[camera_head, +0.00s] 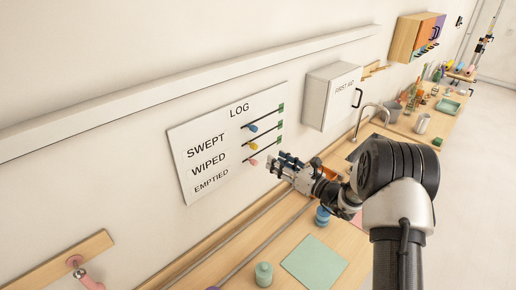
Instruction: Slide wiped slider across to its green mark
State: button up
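The white LOG board (212,142) hangs on the wall with rows SWEPT, WIPED and EMPTIED. The wiped row's slider appears to be the yellow knob (253,146), at the left end of the middle dark rail. A green mark (280,123) is at that rail's right end. The blue knob (252,128) is on the rail above and the pink knob (253,162) on the rail below, both at the left. My gripper (274,163) is just right of the pink knob in the picture, below the yellow one. Its fingers look spread with nothing between them. Contact with the board cannot be told.
A white first-aid cabinet (328,97) is on the wall right of the board. The wooden counter (250,246) below holds a green mat (313,262), a green jar (264,274) and a blue item (322,216). A faucet (365,116) stands behind my arm.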

aim_at(256, 148)
jog(key=x, duration=1)
jog(key=shift+w+a+p, duration=0.1)
jog(key=shift+p, duration=0.3)
grip_shut()
